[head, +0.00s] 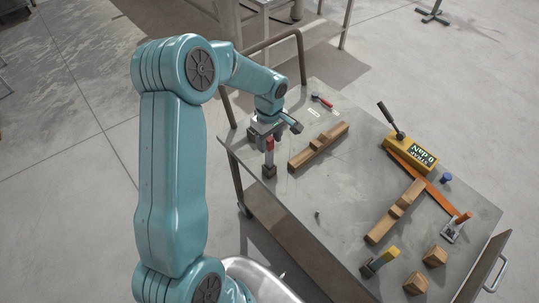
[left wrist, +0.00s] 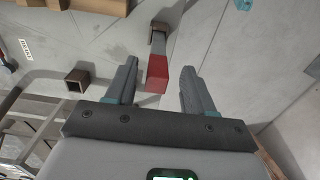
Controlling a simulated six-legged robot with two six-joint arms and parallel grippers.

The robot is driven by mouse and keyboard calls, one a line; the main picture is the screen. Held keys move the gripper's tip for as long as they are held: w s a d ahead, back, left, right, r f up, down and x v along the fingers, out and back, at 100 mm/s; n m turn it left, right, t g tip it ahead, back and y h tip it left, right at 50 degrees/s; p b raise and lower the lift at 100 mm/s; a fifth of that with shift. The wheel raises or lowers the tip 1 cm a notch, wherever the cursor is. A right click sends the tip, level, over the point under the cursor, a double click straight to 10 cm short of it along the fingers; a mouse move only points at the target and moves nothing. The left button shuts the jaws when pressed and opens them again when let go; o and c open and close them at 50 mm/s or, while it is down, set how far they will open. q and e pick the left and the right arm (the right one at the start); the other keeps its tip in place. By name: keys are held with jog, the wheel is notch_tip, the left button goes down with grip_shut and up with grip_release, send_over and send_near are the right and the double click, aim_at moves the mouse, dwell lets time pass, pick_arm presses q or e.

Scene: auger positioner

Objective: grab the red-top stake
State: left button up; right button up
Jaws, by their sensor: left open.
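The red-top stake (head: 269,144) stands upright in a small brown socket (head: 268,172) near the left edge of the metal table. My left gripper (head: 268,132) is over the top of the stake. In the left wrist view the red top (left wrist: 157,79) is between the two open fingers of my left gripper (left wrist: 159,66), with a gap on each side. The grey shaft runs away from it to its socket (left wrist: 158,28). Nothing is gripped. My right gripper is not in view.
A stepped wooden block (head: 318,146) lies right of the stake. The middle is mostly clear.

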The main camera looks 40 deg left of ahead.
aim_at(269, 157)
pick_arm(q)
notch_tip(269, 157, down, 3)
jog(key=shift+w+a+f, duration=0.1)
jog(key=c, duration=0.3)
grip_shut()
jog(key=shift+w+r, duration=0.1)
jog(key=shift+r, duration=0.1)
